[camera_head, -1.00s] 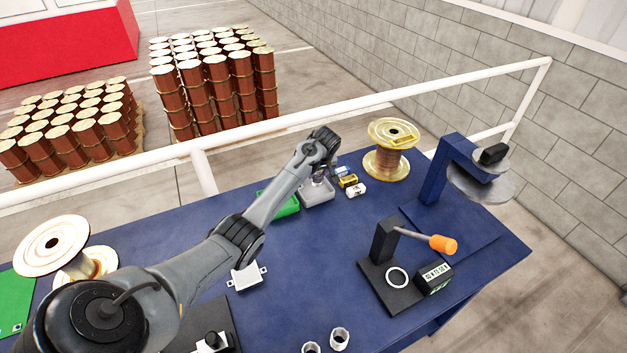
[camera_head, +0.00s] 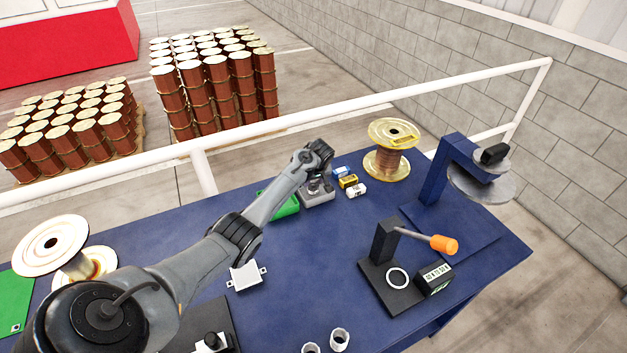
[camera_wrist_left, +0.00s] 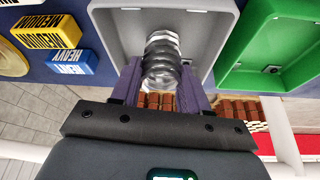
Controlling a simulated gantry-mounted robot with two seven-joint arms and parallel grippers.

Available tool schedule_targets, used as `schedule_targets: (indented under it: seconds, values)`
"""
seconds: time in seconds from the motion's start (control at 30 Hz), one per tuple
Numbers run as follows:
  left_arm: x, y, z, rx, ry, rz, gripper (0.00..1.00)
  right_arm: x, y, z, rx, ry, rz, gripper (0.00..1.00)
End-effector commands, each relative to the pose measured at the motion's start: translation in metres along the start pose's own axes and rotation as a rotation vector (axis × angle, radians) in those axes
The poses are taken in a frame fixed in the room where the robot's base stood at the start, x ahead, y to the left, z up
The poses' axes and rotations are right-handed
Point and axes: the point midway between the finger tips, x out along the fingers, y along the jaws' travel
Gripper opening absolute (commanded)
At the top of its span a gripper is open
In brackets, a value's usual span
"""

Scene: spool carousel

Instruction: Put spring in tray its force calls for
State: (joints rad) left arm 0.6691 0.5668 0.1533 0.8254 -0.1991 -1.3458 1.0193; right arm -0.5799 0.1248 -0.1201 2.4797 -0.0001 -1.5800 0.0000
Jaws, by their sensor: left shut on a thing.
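My left gripper (camera_head: 318,188) is at the grey tray (camera_head: 320,200) near the back edge of the blue table. In the left wrist view its purple fingers (camera_wrist_left: 160,88) are shut on the coil spring (camera_wrist_left: 162,50), one on each side. The spring is over or inside the grey tray, whose rim (camera_wrist_left: 228,22) surrounds it in that view; whether it touches the floor I cannot tell. A green tray (camera_head: 285,206) stands directly to the left. It also shows in the wrist view (camera_wrist_left: 303,50). My right gripper is not in view.
Blue (camera_head: 341,171), yellow (camera_head: 348,181) and white (camera_head: 357,189) label blocks stand right of the grey tray. The yellow block reads MEDIUM, the blue HEAVY. A wire spool (camera_head: 387,163) and a lever press with an orange handle (camera_head: 444,244) are farther right.

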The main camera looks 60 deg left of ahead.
Motion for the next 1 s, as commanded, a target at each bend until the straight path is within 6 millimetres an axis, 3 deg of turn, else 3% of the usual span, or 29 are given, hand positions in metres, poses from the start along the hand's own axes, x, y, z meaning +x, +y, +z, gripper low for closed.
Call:
schedule_targets:
  seconds: [0.07,0.1,0.23,0.67,1.0]
  values:
    - [0.002,0.0,0.001,0.0,0.0,0.0,0.09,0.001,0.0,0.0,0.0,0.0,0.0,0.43]
    - [0.002,0.0,0.001,0.0,0.0,0.0,0.51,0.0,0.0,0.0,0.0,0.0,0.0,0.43]
    - [0.002,0.0,0.001,0.001,0.0,0.0,0.71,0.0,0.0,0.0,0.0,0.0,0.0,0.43]
    - [-0.005,0.001,0.0,0.001,0.0,0.001,0.71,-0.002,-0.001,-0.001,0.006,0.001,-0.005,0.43]
    - [-0.056,0.001,-0.001,0.002,0.002,0.003,0.71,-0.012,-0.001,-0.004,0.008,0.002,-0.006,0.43]
